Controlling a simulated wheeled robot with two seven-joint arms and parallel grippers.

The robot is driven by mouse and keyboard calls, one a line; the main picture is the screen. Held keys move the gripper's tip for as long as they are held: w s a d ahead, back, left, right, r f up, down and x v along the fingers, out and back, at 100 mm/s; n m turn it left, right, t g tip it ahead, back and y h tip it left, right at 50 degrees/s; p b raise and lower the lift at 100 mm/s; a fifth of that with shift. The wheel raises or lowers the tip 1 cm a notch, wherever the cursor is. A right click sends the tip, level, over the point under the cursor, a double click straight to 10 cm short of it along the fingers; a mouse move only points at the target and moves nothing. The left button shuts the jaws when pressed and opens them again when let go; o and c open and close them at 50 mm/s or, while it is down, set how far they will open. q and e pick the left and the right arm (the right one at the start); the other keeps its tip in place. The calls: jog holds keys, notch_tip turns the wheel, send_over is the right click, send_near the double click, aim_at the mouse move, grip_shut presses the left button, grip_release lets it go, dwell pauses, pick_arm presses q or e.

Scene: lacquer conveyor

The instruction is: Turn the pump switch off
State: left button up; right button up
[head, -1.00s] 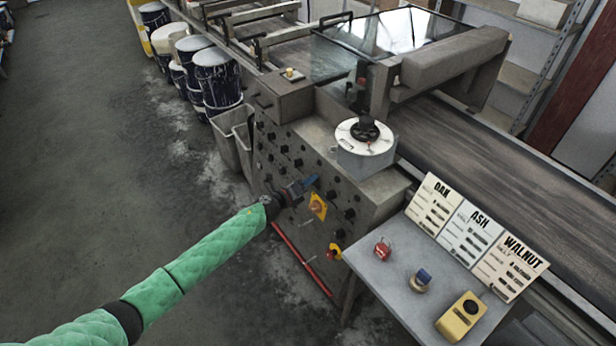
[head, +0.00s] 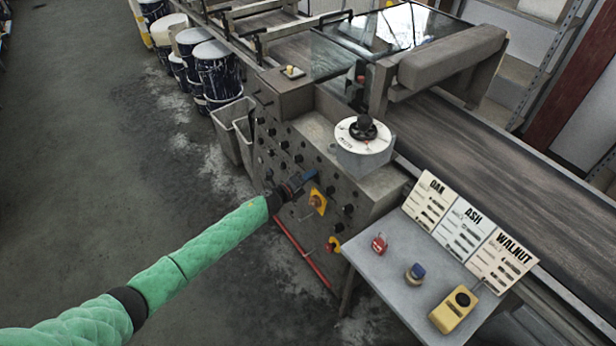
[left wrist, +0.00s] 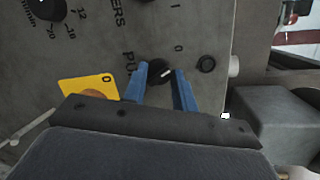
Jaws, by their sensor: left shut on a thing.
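The pump switch (left wrist: 160,72) is a small black knob with a pale mark on the grey control panel. Letters "PU" show beside it, with "0" and "I" marks above it in the left wrist view. My left gripper (left wrist: 166,84) has its blue fingers on either side of the knob, shut on it. The pale mark points towards the right finger, up and to the right. In the head view the left gripper (head: 308,178) is at the panel's front face and hides the knob. My right gripper is not in view.
A yellow plate (head: 317,200) is close beside the gripper, and other black knobs cover the panel (head: 285,130). A side table (head: 390,285) with a red button, a blue-topped knob and a yellow box stands to the right.

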pick_arm(q)
jog(key=o, duration=1)
jog(key=shift+c, duration=0.2)
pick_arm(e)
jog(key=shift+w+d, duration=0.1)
pick_arm(q)
jog(key=b+v, duration=0.2)
jog(key=v, duration=0.5)
jog(key=shift+s+a, duration=0.25)
jog(key=shift+a, duration=0.05)
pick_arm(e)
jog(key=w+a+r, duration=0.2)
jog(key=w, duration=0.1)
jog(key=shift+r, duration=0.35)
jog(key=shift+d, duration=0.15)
